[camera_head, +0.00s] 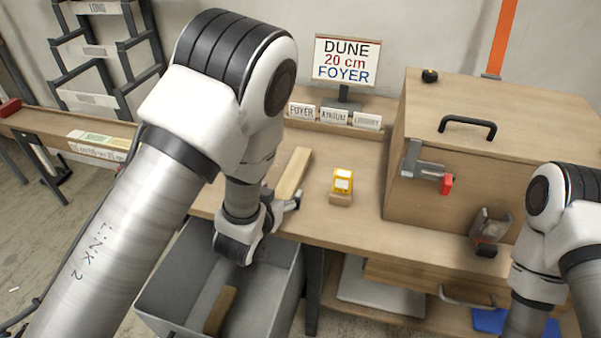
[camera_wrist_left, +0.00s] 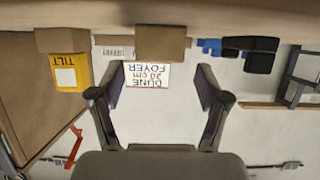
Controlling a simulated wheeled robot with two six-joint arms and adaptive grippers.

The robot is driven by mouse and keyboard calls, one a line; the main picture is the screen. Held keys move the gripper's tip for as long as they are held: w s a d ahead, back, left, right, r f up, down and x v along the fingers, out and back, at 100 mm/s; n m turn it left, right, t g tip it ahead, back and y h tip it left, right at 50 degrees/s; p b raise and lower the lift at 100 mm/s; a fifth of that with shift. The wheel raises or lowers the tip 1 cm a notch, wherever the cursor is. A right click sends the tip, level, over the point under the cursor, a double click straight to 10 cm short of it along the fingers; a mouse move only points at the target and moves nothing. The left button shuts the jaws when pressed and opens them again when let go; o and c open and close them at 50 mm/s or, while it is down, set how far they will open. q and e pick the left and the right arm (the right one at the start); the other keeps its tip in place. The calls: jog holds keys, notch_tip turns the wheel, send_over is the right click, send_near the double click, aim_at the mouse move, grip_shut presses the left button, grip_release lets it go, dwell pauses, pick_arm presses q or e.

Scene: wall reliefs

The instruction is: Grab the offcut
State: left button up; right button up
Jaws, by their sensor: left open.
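A pale wooden strip, which looks like the offcut (camera_head: 293,172), lies on the bench in the head view, pointing away from me. My left gripper (camera_head: 283,198) is open at its near end; I cannot tell whether they touch. In the upside-down left wrist view, the fingers of my left gripper (camera_wrist_left: 162,88) are spread with nothing between them. A wooden block end (camera_wrist_left: 157,43), likely the strip's, shows just beyond the fingertips. Another wooden piece (camera_head: 219,311) lies in the grey bin (camera_head: 290,285) below the bench edge. My right gripper is out of view.
A yellow labelled device (camera_head: 342,181) on a small wooden block stands right of the strip. A sign (camera_head: 346,62) reading "DUNE 20 cm FOYER" stands behind. A big wooden box (camera_head: 500,130) with a black handle and red-tipped latch fills the right. Bare bench (camera_head: 320,222) lies in front.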

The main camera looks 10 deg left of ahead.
aim_at(287, 186)
pick_arm(q)
jog(key=shift+w+f, duration=0.15)
jog(key=shift+w, duration=0.3)
jog(key=x, duration=0.5)
jog(key=shift+s+f, duration=0.1)
jog(key=shift+s, duration=0.1)
jog(key=shift+c, duration=1.1)
jog(key=c, duration=1.1)
